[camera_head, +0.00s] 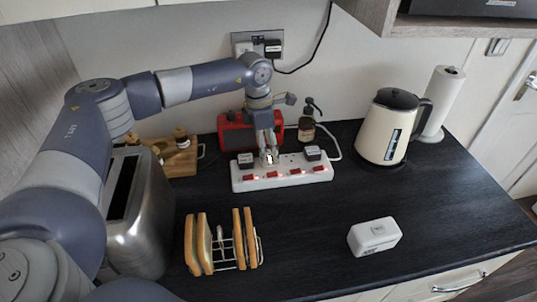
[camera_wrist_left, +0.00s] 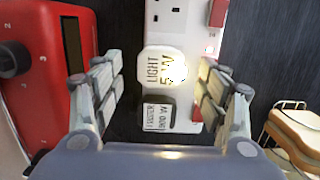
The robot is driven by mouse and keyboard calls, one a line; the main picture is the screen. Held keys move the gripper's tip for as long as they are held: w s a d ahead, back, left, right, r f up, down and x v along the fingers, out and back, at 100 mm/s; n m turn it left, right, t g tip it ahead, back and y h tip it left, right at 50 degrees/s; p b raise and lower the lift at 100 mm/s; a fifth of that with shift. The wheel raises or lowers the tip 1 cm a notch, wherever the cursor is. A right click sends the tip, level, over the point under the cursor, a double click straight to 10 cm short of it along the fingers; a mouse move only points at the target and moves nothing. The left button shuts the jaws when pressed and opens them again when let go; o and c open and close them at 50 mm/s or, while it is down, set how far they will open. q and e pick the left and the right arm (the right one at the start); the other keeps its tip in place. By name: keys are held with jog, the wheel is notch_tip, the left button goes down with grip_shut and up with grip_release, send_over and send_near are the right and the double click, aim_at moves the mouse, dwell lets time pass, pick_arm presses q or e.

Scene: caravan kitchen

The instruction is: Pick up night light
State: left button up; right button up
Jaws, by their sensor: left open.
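The night light (camera_wrist_left: 158,68) is a small white block marked "LIGHT 5W" with a bright glow on its right side. It sits on the white power strip (camera_wrist_left: 182,18), which lies on the dark worktop in the head view (camera_head: 285,179). My left gripper (camera_wrist_left: 162,90) is open, with one finger on each side of the night light and a gap to each. In the head view the left gripper (camera_head: 268,153) points down over the strip and mostly hides the light. Whether the fingertips are level with the light is unclear. My right gripper is not in view.
A labelled dark plug (camera_wrist_left: 157,115) sits close beside the light on the strip; another plug (camera_head: 312,153) is further right. A red radio (camera_head: 236,135) and soap bottle (camera_head: 306,129) stand behind. A toast rack (camera_head: 227,250), toaster (camera_head: 150,220), butter dish (camera_head: 374,237) and kettle (camera_head: 385,135) surround the strip.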

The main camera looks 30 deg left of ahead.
pick_arm(q)
jog(key=shift+f, duration=0.95)
jog(key=shift+d, duration=0.1)
jog(key=c, duration=1.2)
jog(key=shift+o, duration=0.2)
jog(key=shift+r, duration=0.1)
